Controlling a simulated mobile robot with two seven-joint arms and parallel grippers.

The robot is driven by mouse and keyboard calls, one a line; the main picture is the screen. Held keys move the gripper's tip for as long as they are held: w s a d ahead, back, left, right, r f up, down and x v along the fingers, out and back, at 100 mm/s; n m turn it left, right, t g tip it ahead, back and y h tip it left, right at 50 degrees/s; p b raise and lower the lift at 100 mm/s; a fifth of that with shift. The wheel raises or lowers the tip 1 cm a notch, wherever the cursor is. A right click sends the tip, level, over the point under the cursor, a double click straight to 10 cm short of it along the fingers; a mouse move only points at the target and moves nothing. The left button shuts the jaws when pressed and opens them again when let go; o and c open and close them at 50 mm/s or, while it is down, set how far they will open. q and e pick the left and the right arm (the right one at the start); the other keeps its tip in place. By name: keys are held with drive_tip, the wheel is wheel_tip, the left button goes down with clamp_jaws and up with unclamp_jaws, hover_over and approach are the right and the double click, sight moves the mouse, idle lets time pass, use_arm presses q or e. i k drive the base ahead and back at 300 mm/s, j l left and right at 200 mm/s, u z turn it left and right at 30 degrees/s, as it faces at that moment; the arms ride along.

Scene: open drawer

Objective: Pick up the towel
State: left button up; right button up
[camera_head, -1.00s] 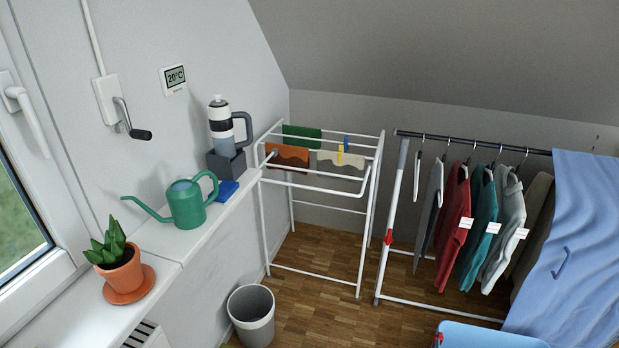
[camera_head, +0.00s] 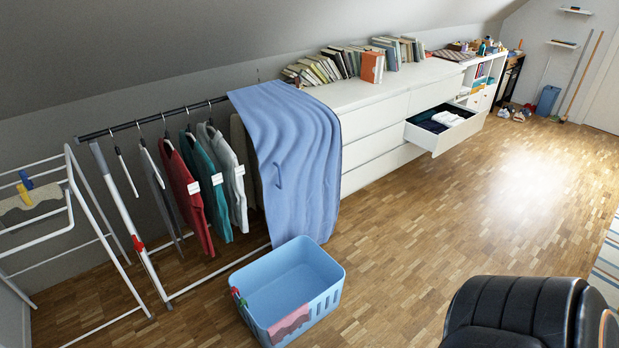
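A large blue cloth (camera_head: 290,150), which looks like a towel or blanket, hangs over the right end of the clothes rail and the near end of the white dresser. A small pink cloth (camera_head: 290,324) hangs over the front rim of the light blue laundry basket (camera_head: 329,277) on the floor. A grey-beige cloth (camera_head: 28,203) hangs on the white drying rack at the left edge. I cannot tell which of these cloths is the task's towel. Neither gripper is in view.
A clothes rail (camera_head: 140,123) with several garments stands left of the white dresser (camera_head: 375,103). One drawer (camera_head: 446,140) is open with folded cloth inside. A black padded seat (camera_head: 515,312) fills the bottom right. The wooden floor between is clear.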

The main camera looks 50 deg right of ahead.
sight(291, 322)
drive_tip(key=z, duration=1.25)
